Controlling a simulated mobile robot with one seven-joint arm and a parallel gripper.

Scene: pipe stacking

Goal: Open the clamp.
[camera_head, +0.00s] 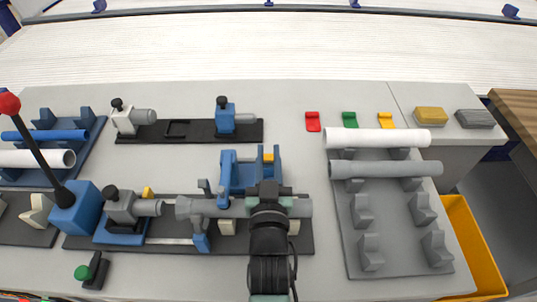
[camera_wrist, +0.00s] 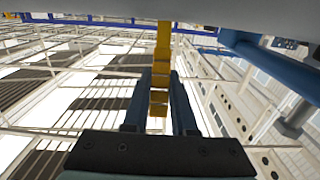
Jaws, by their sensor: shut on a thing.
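The blue clamp (camera_head: 238,178) stands at the middle of the black base plate, beside a grey pipe (camera_head: 300,208) that lies across the fixture. A yellow handle (camera_head: 268,155) shows at the clamp's far right; in the wrist view the yellow handle (camera_wrist: 160,60) runs down between my fingers. My gripper (camera_head: 268,188) reaches over the grey pipe from the front. In the wrist view my gripper (camera_wrist: 158,88) is shut on the yellow handle. My wrist hides part of the pipe and the clamp's near right side in the head view.
A lever with a red knob (camera_head: 9,103) rises at the left. A grey rack (camera_head: 392,272) at the right bears a white pipe (camera_head: 375,138) and another grey pipe (camera_head: 385,169). A second black fixture (camera_head: 178,130) lies behind. Bare table lies between the clamp and the rack.

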